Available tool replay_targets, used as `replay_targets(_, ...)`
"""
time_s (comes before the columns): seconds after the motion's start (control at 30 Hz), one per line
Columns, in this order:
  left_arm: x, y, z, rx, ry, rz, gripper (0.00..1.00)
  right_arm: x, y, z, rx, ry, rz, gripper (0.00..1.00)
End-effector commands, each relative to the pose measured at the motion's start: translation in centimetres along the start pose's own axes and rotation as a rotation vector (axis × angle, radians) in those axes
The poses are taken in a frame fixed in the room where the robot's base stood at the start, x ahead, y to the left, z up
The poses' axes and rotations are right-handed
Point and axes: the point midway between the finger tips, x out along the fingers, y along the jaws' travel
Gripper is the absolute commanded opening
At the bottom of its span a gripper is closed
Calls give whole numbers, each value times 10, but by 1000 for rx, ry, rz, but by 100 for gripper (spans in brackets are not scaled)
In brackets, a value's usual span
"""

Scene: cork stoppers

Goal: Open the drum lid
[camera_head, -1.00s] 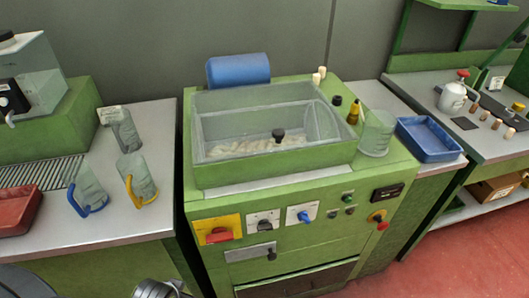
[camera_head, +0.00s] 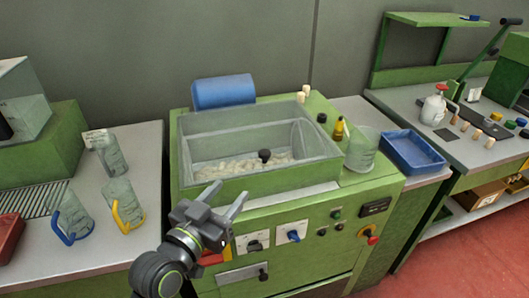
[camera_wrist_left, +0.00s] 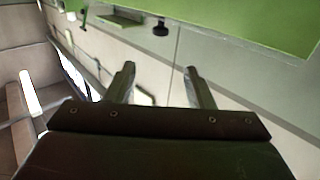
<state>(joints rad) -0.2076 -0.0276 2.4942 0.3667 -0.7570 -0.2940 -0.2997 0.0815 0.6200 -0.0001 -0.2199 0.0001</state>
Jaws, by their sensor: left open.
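The drum is a box-shaped tub in the green machine (camera_head: 300,205), with pale cork stoppers (camera_head: 225,166) inside. A clear lid (camera_head: 225,122) lies over it and looks closed. A black knob (camera_head: 264,155) sits near the lid's front edge. My left gripper (camera_head: 230,189) is open and empty in front of the tub, left of the knob and lower in the picture, apart from it. In the left wrist view its two fingers (camera_wrist_left: 160,75) are spread with nothing between them. A dark knob (camera_wrist_left: 160,27) shows beyond them; I cannot tell which one. My right gripper is not in view.
A blue cylinder (camera_head: 223,92) lies behind the tub. Clear jugs (camera_head: 123,205) stand on the left bench. Switches and a red emergency button (camera_head: 371,240) are on the front panel.

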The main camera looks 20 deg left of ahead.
Motion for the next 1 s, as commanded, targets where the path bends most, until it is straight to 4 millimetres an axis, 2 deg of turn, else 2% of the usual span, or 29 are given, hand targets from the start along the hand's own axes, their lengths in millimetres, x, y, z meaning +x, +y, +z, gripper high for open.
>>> replay_targets(0.17,25,0,0,-1,0,1,48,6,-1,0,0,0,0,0)
replay_targets(0.7,128,0,-1,-1,-4,-1,48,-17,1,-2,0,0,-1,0)
replay_targets(1.0,160,0,1,0,-5,-2,48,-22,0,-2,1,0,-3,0)
